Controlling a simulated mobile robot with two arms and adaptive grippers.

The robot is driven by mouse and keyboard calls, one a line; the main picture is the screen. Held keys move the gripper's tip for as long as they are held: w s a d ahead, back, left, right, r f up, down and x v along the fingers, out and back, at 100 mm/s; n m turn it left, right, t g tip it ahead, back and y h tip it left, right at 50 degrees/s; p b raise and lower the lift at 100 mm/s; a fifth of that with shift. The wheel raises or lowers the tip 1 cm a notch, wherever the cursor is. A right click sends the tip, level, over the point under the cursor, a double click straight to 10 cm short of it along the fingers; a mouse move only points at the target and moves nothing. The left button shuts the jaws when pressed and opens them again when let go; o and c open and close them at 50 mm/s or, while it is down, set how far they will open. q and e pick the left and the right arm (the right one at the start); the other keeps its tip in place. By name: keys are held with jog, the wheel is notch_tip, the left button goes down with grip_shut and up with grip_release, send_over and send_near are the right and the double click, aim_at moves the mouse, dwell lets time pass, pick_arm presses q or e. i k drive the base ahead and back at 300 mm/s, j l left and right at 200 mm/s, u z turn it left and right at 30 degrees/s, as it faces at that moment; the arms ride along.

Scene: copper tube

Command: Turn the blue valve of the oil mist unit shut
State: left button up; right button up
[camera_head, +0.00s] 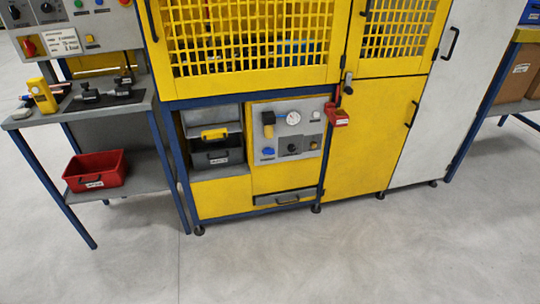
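The oil mist unit (305,133) is a grey panel set in the lower front of the yellow machine cabinet. A small blue valve knob (268,153) sits at its lower left. Above the knob is a yellow and dark filter bowl (268,122). A round white gauge (293,118) is to the right of the bowl, and a dark knob (291,148) is below it. The exact turn of the blue valve is too small to tell. Neither of my grippers is in view.
A red padlock-like block (336,116) hangs right of the panel. A workbench (125,104) with a red crate (95,171) below is at the left. The floor in front (300,255) is clear.

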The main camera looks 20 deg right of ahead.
aim_at(268, 151)
jog(key=i+l+z, duration=0.1)
jog(key=i, duration=0.8)
